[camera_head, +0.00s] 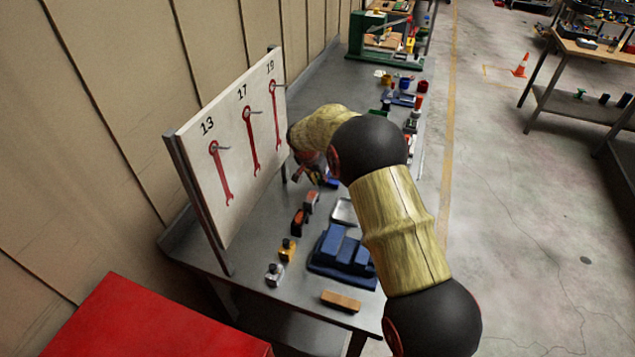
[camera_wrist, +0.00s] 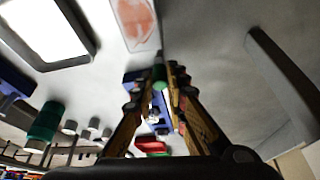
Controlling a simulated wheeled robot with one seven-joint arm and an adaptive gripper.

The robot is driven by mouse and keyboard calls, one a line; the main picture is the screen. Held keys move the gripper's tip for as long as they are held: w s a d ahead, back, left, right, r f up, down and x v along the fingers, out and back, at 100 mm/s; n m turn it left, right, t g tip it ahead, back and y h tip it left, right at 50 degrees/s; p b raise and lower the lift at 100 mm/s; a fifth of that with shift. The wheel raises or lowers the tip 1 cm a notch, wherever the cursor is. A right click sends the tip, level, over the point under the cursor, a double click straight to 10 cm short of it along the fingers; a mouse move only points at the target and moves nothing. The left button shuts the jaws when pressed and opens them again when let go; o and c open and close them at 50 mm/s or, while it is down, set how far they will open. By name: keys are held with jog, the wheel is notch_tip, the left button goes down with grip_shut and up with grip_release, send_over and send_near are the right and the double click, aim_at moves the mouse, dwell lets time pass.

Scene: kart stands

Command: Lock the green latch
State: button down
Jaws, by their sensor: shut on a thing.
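My gripper (camera_wrist: 167,80) points away from the wrist camera, its two fingers drawn close together at the tips. A small green cylindrical piece (camera_wrist: 160,73), which looks like the green latch, sits between the fingertips. It meets a blue body (camera_wrist: 132,80) just behind and beside it. The fingers hide part of this blue body, and I cannot tell the latch's angle. In the head view my gripper (camera_head: 312,172) is low over the bench beside the tool board, largely covered by my arm, and the latch is not distinguishable there.
The upright board (camera_head: 236,140) with red wrenches stands left of my gripper. On the bench (camera_head: 240,245) are a blue block fixture (camera_head: 343,250), a wooden block (camera_head: 341,301) and several small clamps. A red cabinet (camera_head: 150,325) is in front.

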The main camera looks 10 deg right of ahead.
jog(key=c, duration=1.8)
grip_release()
jog(key=shift+w+d, duration=0.1)
jog(key=shift+w, duration=0.05)
jog(key=shift+o, duration=0.2)
jog(key=shift+r, duration=0.1)
jog(key=v, duration=1.2)
